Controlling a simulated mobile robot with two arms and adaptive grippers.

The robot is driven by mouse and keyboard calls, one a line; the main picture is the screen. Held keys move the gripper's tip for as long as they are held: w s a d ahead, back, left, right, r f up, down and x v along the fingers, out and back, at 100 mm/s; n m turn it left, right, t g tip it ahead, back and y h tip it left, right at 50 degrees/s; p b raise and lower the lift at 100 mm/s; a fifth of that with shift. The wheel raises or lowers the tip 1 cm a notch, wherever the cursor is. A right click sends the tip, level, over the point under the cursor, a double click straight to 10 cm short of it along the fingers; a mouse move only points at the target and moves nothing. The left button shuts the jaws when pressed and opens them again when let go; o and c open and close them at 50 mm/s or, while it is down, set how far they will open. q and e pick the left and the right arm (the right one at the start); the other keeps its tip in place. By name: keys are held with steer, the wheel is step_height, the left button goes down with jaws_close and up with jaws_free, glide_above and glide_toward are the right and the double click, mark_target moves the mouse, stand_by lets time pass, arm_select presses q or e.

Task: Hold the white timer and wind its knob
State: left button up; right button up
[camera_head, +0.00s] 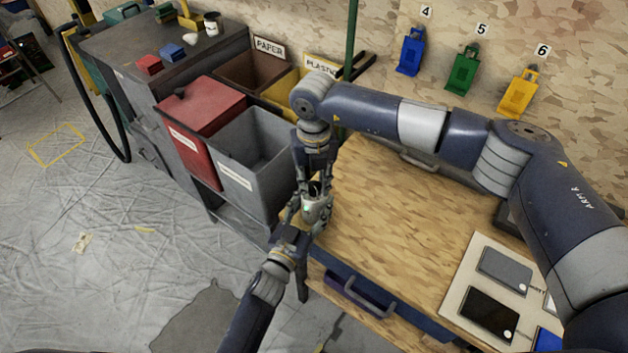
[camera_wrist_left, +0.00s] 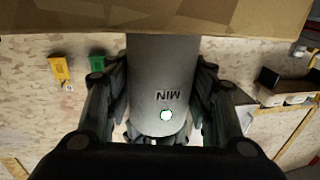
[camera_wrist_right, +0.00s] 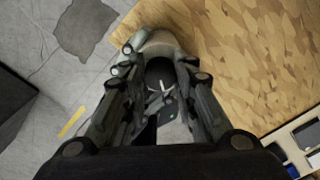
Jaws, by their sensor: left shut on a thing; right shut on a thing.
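The white timer (camera_head: 315,212) is a pale grey-white cylinder near the left edge of the wooden table. My left gripper (camera_head: 300,219) is shut on its body from the near side. In the left wrist view the timer (camera_wrist_left: 160,85) shows "MIN" upside down and a small lit spot, with a finger of my left gripper (camera_wrist_left: 160,125) on each side. My right gripper (camera_head: 316,186) reaches down from above and is shut on the knob. In the right wrist view the dark knob (camera_wrist_right: 160,72) sits between the fingers of my right gripper (camera_wrist_right: 158,88); the fingers partly hide it.
The wooden table (camera_head: 390,215) is mostly clear, with a board (camera_head: 465,290) of dark flat items at its right. A red bin (camera_head: 203,105) and an open grey bin (camera_head: 255,150) stand close left of the timer. Numbered coloured holders hang on the back wall.

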mark_target(314, 185)
steer(key=o, duration=1.1)
steer(key=shift+r, duration=0.15)
step_height(314, 185, up, 12)
steer(key=shift+f, duration=0.1)
arm_select(q)
steer(key=o, duration=1.3)
steer(key=shift+c, duration=0.2)
